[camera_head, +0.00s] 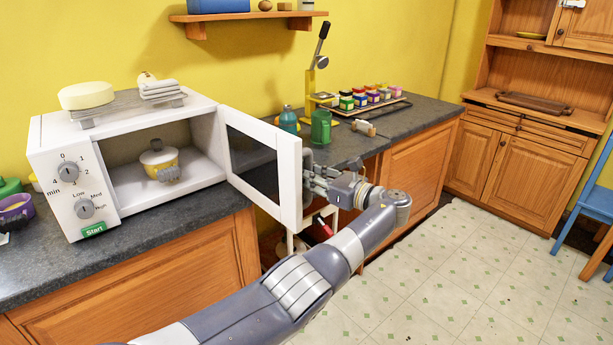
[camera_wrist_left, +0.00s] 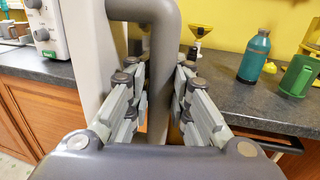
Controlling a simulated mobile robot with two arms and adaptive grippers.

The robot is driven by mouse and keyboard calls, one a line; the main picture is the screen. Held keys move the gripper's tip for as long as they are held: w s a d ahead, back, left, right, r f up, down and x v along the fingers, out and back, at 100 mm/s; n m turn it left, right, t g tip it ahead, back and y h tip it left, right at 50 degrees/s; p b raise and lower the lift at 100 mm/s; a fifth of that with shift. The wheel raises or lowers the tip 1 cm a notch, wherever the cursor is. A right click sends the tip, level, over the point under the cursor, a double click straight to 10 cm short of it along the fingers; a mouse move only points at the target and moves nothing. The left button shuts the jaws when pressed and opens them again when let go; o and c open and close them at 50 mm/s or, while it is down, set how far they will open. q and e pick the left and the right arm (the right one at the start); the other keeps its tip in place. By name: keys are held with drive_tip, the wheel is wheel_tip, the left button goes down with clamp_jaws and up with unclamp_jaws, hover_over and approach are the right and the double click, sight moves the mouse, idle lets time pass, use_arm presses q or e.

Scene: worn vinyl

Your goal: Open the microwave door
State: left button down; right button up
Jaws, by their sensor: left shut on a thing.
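The white microwave (camera_head: 70,150) stands on the dark counter at the left in the head view. Its door (camera_head: 290,185) is swung wide open, sticking out toward the front right. The inside is visible, with a yellow and white lidded pot (camera_head: 158,158) in it. My left gripper (camera_head: 312,176) is at the outer face of the door. In the left wrist view its fingers are closed around the grey door handle (camera_wrist_left: 164,60), one on each side. Most of the handle is hidden behind the door and gripper in the head view. My right gripper is not in view.
A teal bottle (camera_head: 288,119) and a green mug (camera_head: 320,127) stand on the counter just behind the door. A tray of colourful jars (camera_head: 370,98) and a lever press (camera_head: 315,70) are farther back. A purple bowl (camera_head: 15,210) sits left of the microwave.

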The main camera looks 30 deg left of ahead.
use_arm(q)
drive_tip(key=shift+d+f, duration=0.15)
drive_tip(key=c, duration=1.7)
unclamp_jaws()
drive_tip(key=shift+d, duration=0.2)
drive_tip(key=d, duration=0.5)
drive_tip(key=s+d, duration=0.1)
drive_tip(key=d, duration=0.1)
drive_tip(key=shift+s+d, duration=0.1)
drive_tip(key=shift+d, duration=0.15)
